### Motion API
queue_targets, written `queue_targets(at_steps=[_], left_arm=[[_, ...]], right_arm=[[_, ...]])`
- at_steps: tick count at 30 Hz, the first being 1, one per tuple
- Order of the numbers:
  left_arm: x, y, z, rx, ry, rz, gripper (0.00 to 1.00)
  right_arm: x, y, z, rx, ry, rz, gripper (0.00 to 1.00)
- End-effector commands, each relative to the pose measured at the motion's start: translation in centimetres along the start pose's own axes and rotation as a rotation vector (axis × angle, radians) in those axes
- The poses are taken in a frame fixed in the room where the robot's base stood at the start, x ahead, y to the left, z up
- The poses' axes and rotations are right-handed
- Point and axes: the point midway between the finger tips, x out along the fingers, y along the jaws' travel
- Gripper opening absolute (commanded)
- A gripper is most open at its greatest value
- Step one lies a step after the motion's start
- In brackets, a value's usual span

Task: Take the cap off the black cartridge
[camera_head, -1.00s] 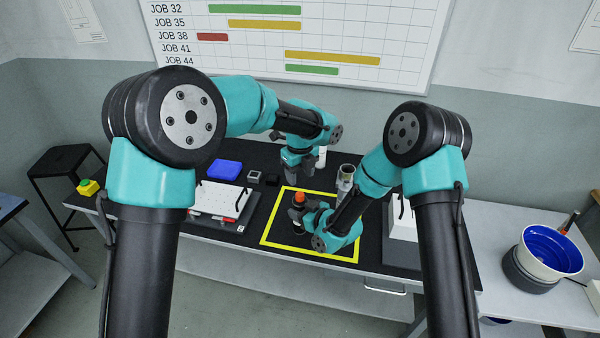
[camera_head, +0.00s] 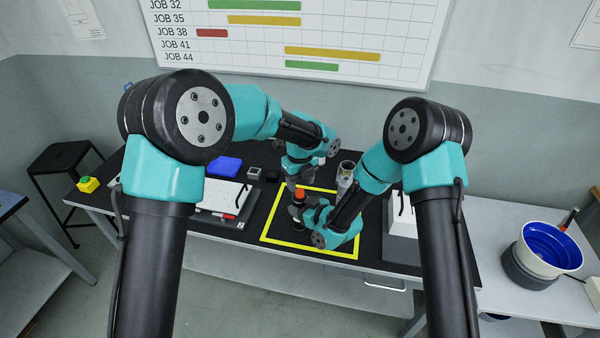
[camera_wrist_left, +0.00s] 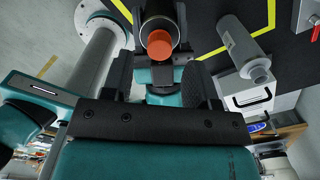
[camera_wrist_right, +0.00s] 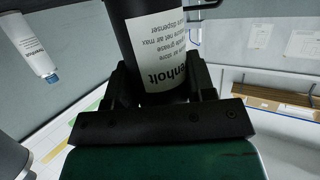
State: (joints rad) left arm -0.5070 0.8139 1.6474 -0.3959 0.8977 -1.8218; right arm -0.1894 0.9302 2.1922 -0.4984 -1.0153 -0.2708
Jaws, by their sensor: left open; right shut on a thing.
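The black cartridge (camera_wrist_right: 118,30), with a white printed label, is between the fingers of my right gripper (camera_wrist_right: 163,88), which is shut on it. In the head view, its orange cap (camera_head: 300,191) faces up inside the yellow outline. In the left wrist view, the orange cap (camera_wrist_left: 159,45) is on the end of the black cartridge (camera_wrist_left: 150,12). My left gripper (camera_wrist_left: 160,80) is open, its fingers toward either side of the cap and no grip on it visible. In the head view, my left arm hides part of this area.
The yellow outline (camera_head: 310,252) marks the black mat. A blue box (camera_head: 224,166) and a white-topped block (camera_head: 215,197) stand to the left. A pale cylinder (camera_head: 345,176) stands to the right, near a white block (camera_head: 402,222). A blue-lined bowl (camera_head: 550,250) is far right.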

Motion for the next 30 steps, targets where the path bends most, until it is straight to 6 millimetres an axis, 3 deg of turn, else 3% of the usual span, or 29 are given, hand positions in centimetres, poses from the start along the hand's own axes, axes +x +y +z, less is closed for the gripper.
queue_targets(at_steps=[7,18,30], left_arm=[[2.9,0.1,0.0,-0.001,0.001,0.001,0.54],[3.4,0.0,0.0,0.000,0.000,0.001,0.54],[3.4,0.0,0.0,-0.001,0.000,0.000,0.16]], right_arm=[[0.0,0.0,-0.1,-0.001,0.001,0.000,0.00],[0.0,0.0,-0.1,-0.001,0.001,0.000,0.00],[0.0,0.0,-0.1,-0.001,0.001,0.000,0.00]])
